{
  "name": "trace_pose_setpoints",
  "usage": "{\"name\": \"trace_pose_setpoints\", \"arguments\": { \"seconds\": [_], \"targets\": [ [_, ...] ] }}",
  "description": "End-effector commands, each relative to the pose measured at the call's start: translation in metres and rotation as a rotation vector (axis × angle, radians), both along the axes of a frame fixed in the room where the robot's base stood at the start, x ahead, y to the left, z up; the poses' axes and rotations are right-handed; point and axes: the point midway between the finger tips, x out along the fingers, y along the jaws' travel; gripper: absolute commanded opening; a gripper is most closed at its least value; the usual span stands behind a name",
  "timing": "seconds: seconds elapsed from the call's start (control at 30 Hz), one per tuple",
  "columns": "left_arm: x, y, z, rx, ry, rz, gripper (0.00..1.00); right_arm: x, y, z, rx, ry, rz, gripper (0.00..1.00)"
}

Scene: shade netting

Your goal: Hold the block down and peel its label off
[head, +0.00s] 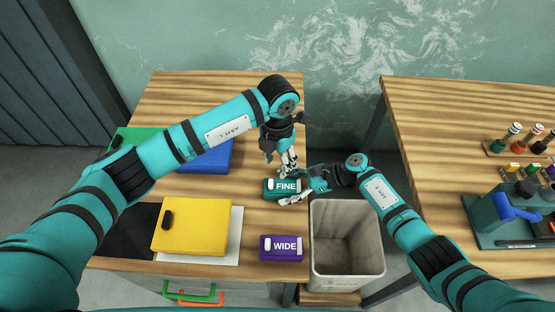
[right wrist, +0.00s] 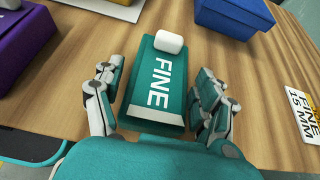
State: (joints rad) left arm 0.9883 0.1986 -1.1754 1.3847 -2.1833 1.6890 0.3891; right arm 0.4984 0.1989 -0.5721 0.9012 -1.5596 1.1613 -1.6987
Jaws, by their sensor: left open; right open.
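The teal block (head: 271,194) marked FINE lies on the wooden table near its right edge. Its label (right wrist: 160,82) with white FINE lettering faces up, and a white tab (right wrist: 169,42) sits at the end away from my right gripper. My left gripper (head: 287,169) is open and points down just above and behind the block in the head view. My right gripper (right wrist: 161,100) is open at the block's near end, with one finger on each side. In the right wrist view gaps show between fingers and block. Contact of the left fingertips cannot be told.
A purple block (head: 281,255) marked WIDE lies in front, and a yellow box (head: 190,228) lies left. Blue (head: 210,158) and green (head: 124,137) boxes lie behind. A grey bin (head: 318,250) stands right of the table. A FINE 15 MM card (right wrist: 301,101) lies beside the block.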

Motion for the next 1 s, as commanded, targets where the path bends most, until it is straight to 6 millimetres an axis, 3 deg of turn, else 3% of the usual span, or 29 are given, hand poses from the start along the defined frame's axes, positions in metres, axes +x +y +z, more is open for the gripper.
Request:
{"name": "trace_pose_setpoints", "arguments": {
  "seconds": [0.3,0.83,1.0],
  "targets": [
    [0.0000,-0.0001,0.0000,0.000,0.000,0.000,0.43,0.0001,0.0017,-0.0011,0.000,0.000,0.000,0.73],
    [-0.0001,-0.0001,0.0000,0.000,0.000,0.000,0.43,-0.0001,0.0014,-0.0012,-0.001,0.001,0.000,0.05],
    [0.0000,0.0000,0.0000,0.000,0.000,0.000,0.43,-0.0001,0.0013,-0.0013,-0.001,0.001,0.000,0.05]
  ]
}}
